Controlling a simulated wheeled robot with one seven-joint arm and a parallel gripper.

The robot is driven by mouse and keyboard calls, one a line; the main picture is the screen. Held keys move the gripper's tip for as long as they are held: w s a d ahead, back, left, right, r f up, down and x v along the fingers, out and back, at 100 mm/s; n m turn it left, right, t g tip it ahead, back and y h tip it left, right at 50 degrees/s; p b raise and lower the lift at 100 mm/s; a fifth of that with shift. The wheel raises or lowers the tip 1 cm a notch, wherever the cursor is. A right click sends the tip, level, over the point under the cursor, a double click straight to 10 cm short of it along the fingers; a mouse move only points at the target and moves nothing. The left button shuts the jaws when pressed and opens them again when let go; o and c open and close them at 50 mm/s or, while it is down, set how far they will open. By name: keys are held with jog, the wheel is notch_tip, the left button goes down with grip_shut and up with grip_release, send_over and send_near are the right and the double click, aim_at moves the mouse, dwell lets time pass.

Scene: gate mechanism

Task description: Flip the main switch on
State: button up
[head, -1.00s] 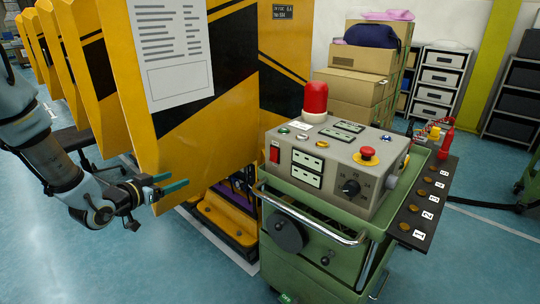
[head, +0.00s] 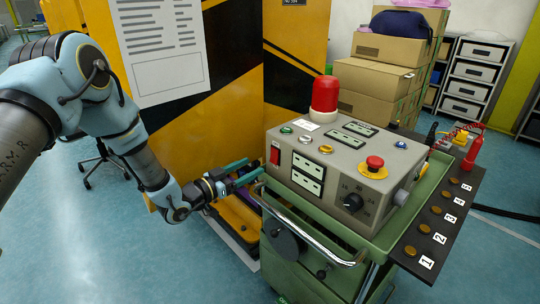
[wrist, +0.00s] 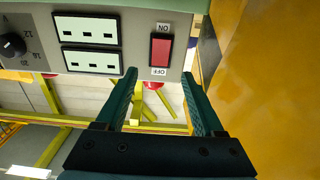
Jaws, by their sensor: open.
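The main switch is a red rocker (head: 275,155) on the left end of the grey control box's front face. In the wrist view the red rocker (wrist: 160,49) sits between the labels ON and OFF, and that picture looks upside down. Which way the rocker is tipped I cannot tell. My gripper (head: 246,170) is to the left of the control box (head: 330,165), close to the switch and not visibly touching it. In the wrist view my gripper (wrist: 160,95) has its two green fingers apart and empty, with the rocker just beyond and between their tips.
The box sits on a green cart (head: 315,265) with a metal rail (head: 310,238) along its front. A yellow and black gate panel (head: 190,120) stands close at the left. The box also carries sockets (head: 307,174), a black dial (head: 353,203) and a red mushroom button (head: 375,162).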

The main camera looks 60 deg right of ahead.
aim_at(274, 155)
jog(key=p+x, duration=0.2)
jog(key=x, duration=0.6)
jog(key=shift+d, duration=0.1)
jog(key=shift+w, duration=0.1)
grip_shut()
